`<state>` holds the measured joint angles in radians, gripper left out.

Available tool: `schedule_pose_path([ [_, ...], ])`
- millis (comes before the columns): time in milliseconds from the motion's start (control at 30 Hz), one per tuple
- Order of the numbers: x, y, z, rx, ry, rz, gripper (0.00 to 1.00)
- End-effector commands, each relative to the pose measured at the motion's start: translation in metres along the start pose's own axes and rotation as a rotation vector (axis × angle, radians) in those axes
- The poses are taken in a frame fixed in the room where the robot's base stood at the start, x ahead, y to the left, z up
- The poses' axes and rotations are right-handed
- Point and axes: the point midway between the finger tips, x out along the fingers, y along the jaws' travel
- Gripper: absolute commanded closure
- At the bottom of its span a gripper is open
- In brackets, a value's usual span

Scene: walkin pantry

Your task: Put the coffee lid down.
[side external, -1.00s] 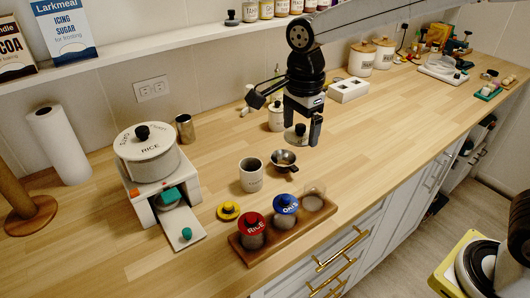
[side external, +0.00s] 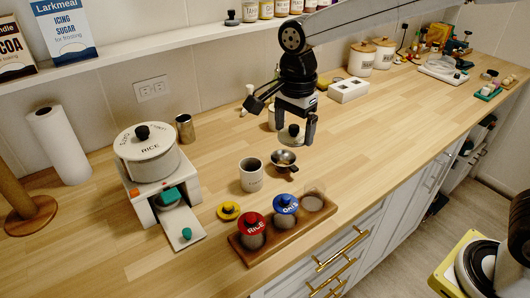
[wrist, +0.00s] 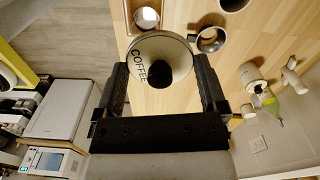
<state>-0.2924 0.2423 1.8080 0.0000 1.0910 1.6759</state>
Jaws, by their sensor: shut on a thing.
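My gripper (side external: 295,132) is shut on the coffee lid (side external: 292,139), a pale disc with a black knob. It holds the lid in the air above the counter, behind the metal scoop. In the wrist view the lid (wrist: 143,52), lettered COFFEE, sits between both fingers of my gripper (wrist: 160,70).
A grey cup (side external: 251,176) and the metal scoop (side external: 284,160) stand between my gripper and the tray. A yellow lid (side external: 228,211) lies on the counter left of the tray. A pale canister (side external: 272,120) is partly hidden behind my gripper.

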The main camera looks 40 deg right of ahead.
Motion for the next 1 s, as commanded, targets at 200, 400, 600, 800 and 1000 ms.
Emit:
schedule_pose_path([
  [200, 0.013, -0.014, 0.007, -0.228, 0.0, 0.002, 0.65],
  [400, 0.026, -0.027, 0.014, -0.456, 0.0, 0.002, 0.65],
  [600, 0.04, -0.039, 0.022, -0.685, 0.0, 0.002, 0.65],
  [800, 0.055, -0.051, 0.029, -0.912, -0.001, 0.002, 0.65],
  [1000, 0.07, -0.061, 0.037, -1.135, 0.0, 0.001, 0.65],
])
